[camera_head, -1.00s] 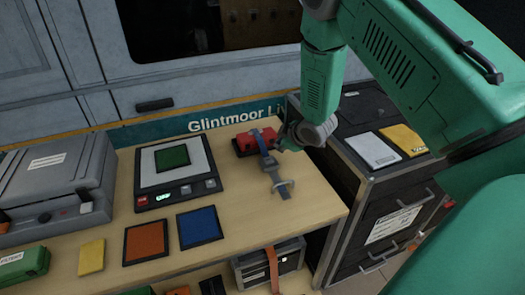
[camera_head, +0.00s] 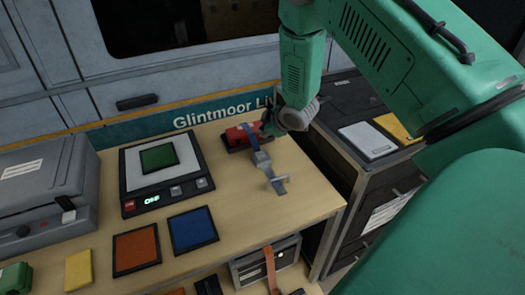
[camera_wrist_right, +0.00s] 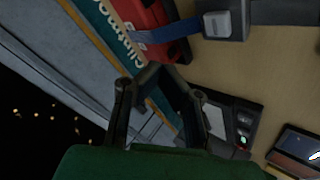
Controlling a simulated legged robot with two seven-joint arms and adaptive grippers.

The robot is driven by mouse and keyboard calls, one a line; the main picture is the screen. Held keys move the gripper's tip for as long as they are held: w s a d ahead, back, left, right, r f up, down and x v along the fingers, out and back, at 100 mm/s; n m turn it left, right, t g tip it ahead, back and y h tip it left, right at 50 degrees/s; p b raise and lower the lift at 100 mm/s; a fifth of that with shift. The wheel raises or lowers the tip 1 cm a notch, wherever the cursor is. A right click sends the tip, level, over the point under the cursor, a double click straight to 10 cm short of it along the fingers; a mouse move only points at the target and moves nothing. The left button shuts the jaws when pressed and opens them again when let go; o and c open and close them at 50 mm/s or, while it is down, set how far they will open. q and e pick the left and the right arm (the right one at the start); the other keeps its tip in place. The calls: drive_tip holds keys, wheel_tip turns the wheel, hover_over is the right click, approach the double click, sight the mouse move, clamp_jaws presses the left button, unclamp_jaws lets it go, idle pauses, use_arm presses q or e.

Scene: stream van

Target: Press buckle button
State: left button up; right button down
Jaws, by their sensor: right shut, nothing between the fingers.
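A grey buckle (camera_head: 262,158) on a blue strap (camera_head: 249,138) lies on the wooden bench beside a red case (camera_head: 236,136). A grey metal end piece (camera_head: 277,183) sits in front of it. In the right wrist view the buckle (camera_wrist_right: 217,24) is at the top, with the blue strap (camera_wrist_right: 172,31) running to the red case (camera_wrist_right: 152,22). My right gripper (camera_head: 267,127) is just behind and right of the buckle. Its fingers (camera_wrist_right: 157,74) are shut and empty, apart from the buckle. The head view barely shows the fingertips. My left gripper is not in view.
A black scale (camera_head: 166,172) with a lit display stands left of the buckle. An orange pad (camera_head: 136,250) and a blue pad (camera_head: 194,230) lie in front. A dark cabinet (camera_head: 345,125) stands at the right. Bare bench lies around the buckle's front.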

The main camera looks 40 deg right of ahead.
sight(262, 154)
drive_tip(key=f+b, duration=0.2)
drive_tip(key=f, duration=0.1)
drive_tip(key=a+f+b, duration=0.1)
drive_tip(key=f+b, duration=0.1)
drive_tip(key=f, duration=0.1)
drive_tip(key=shift+a+f+b, duration=0.2)
drive_tip(key=shift+b, duration=0.2)
drive_tip(key=shift+d+f, duration=0.2)
drive_tip(key=shift+d, duration=0.05)
drive_tip(key=shift+d+f, duration=0.1)
drive_tip(key=shift+d, duration=0.2)
drive_tip(key=shift+a+r, duration=0.25)
drive_tip(key=shift+a, duration=0.4)
drive_tip(key=shift+d+f, duration=0.25)
drive_tip(key=shift+d, duration=0.3)
drive_tip(key=shift+a+r, duration=0.1)
drive_tip(key=shift+a, duration=0.3)
drive_tip(key=shift+f, duration=0.25)
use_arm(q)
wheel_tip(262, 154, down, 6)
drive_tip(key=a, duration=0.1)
use_arm(e)
drive_tip(key=shift+d+f, duration=0.1)
drive_tip(key=shift+d, duration=0.1)
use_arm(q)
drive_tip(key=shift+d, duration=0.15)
use_arm(e)
drive_tip(key=shift+d, duration=0.1)
